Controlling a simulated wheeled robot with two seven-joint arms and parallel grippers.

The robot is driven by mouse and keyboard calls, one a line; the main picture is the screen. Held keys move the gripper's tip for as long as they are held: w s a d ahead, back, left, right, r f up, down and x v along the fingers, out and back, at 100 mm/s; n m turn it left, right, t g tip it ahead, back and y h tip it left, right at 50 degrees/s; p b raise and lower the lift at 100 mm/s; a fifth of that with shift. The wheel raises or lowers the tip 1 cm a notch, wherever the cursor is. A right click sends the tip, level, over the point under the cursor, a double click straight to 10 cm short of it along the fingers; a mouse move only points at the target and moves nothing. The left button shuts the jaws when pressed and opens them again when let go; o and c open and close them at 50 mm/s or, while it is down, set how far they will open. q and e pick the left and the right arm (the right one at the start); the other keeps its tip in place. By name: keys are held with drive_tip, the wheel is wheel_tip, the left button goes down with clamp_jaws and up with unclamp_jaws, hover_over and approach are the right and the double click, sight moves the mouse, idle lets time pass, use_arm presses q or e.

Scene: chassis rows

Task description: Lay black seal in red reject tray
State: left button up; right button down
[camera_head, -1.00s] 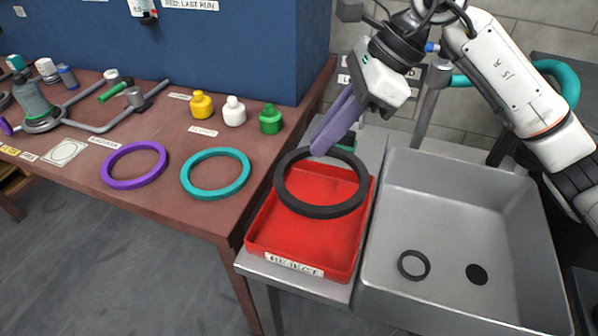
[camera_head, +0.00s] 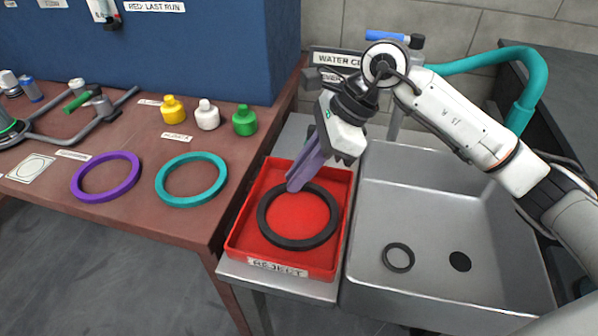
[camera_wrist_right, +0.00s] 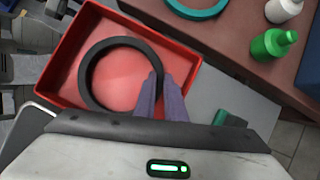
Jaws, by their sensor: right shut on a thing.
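The black seal (camera_head: 299,245) is a large dark ring inside the red reject tray (camera_head: 340,202), lying roughly level within its walls. My right gripper (camera_head: 292,188) has its purple fingers shut on the seal's far edge. In the right wrist view, the seal (camera_wrist_right: 83,76) is within the tray (camera_wrist_right: 61,62), and the fingers (camera_wrist_right: 160,82) pinch its rim. I cannot tell whether the seal touches the tray floor all round. My left gripper is not in view.
A steel sink (camera_head: 420,290) with a small dark ring (camera_head: 398,257) stands right of the tray. On the brown table (camera_head: 130,222) at left lie a purple ring (camera_head: 106,196) and a teal ring (camera_head: 163,180). Yellow, white and green (camera_head: 245,120) bottles stand behind them.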

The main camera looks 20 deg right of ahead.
drive_tip(key=c, duration=1.8)
unclamp_jaws()
